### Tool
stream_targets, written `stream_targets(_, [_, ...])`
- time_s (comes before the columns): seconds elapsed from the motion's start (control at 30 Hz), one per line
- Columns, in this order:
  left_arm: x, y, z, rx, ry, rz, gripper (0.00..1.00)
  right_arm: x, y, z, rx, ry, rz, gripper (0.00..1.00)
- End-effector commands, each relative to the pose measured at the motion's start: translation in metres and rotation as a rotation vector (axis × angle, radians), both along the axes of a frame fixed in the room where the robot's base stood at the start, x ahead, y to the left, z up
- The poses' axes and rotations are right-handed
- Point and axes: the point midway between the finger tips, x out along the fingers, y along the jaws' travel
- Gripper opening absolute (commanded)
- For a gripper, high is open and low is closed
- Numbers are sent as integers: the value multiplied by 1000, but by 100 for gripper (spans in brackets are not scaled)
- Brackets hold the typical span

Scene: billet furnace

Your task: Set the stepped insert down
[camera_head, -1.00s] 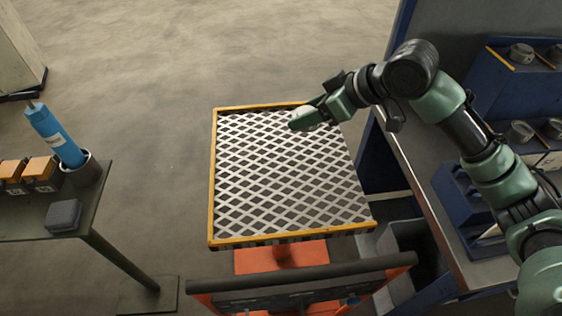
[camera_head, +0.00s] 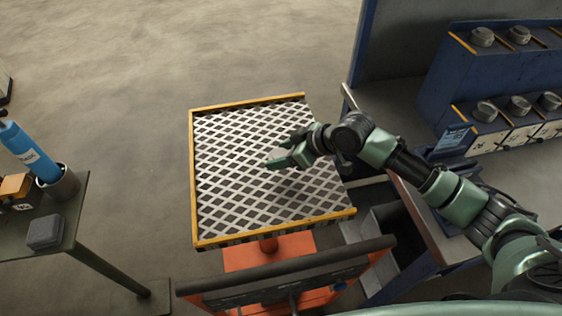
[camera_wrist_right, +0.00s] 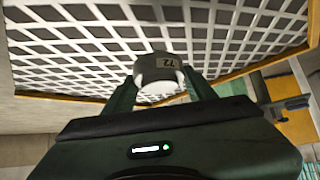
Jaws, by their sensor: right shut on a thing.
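My right gripper (camera_head: 282,155) is over the middle of a square tray with a white lattice top and yellow edges (camera_head: 193,200). In the right wrist view, its fingers are shut on the stepped insert (camera_wrist_right: 158,72), a small grey round piece with a dark mark on its side. The lattice shows behind the insert there. I cannot tell whether the insert touches the lattice or is just above it. In the head view the fingers mostly hide the insert. My left gripper is not in view.
The tray sits on an orange cart with a dark handle bar (camera_head: 290,270). A blue rack with grey round parts (camera_head: 483,37) stands at right. The lattice around the gripper is clear.

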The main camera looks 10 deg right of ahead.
Motion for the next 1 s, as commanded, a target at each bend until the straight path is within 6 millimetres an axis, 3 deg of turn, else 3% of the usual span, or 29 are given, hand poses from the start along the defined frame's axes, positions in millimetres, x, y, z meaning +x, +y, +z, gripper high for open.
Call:
stream_targets(0.23, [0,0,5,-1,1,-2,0,0,1,-32,2,-1,-1,0])
stream_targets(0.67, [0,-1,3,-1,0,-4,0,0,0,-38,2,-2,-1,0])
stream_targets(0.7, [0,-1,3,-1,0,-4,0,-1,0,-41,-1,2,1,58])
stream_targets(0.77, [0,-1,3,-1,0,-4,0,-1,0,-41,-1,2,1,75])
stream_targets(1.0, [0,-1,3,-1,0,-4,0,-1,0,-41,-1,3,0,77])
